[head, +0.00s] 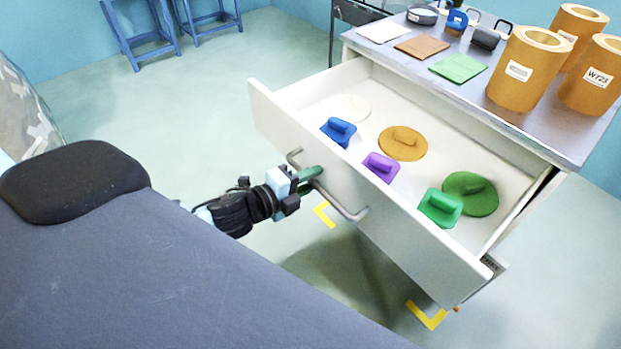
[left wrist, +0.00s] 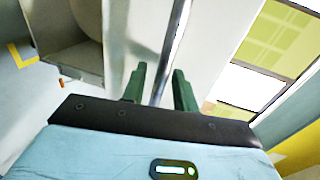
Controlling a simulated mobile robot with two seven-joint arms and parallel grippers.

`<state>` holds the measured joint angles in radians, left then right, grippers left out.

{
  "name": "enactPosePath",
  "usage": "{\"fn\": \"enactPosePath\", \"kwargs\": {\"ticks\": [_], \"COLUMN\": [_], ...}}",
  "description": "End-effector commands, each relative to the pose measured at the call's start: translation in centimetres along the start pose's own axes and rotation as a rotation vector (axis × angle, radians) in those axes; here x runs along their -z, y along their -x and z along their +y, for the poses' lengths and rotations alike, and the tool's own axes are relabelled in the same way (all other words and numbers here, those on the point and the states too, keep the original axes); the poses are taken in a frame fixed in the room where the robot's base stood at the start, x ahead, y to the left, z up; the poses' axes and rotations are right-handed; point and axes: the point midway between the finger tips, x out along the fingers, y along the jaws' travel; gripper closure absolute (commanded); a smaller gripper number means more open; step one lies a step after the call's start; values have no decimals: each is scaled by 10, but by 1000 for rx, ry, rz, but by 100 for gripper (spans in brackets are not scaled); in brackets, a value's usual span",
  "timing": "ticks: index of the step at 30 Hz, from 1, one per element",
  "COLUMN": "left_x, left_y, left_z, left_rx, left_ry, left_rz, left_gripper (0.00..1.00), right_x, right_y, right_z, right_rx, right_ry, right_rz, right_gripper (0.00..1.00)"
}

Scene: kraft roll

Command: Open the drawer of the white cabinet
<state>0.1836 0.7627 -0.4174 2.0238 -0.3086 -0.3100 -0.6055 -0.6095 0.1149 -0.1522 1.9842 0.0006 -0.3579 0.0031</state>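The white cabinet's drawer (head: 375,205) is pulled far out, with its inside in plain view. A metal bar handle (head: 345,208) runs along its front. My left gripper (head: 309,176) is at the handle's left part in the head view. In the left wrist view, the green fingers of my left gripper (left wrist: 160,86) stand on either side of the handle bar (left wrist: 172,48). A gap shows between bar and fingers, so the gripper is open around it. My right gripper is not in view.
Several lidded or knobbed pieces, such as a purple one (head: 380,167) and an orange disc (head: 403,143), lie in the drawer. Brown rolls (head: 530,68) and flat sheets stand on the cabinet top (head: 480,101). Blue stools (head: 150,35) are at the back left. Floor left of the drawer is clear.

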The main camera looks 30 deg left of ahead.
Motion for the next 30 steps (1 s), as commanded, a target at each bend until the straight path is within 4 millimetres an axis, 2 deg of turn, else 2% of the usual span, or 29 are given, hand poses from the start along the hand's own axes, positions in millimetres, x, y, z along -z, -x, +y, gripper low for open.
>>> {"fn": "enactPosePath", "kwargs": {"ticks": [18, 30], "left_x": [0, 0], "left_y": [67, 76], "left_z": [2, 0], "left_rx": [-3, 0], "left_ry": [1, -1], "left_rz": [0, 1], "left_gripper": [71, 71], "right_x": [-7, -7], "right_y": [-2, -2], "right_z": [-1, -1], "right_rx": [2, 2], "right_ry": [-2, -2], "right_rz": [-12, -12], "right_gripper": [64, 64]}}
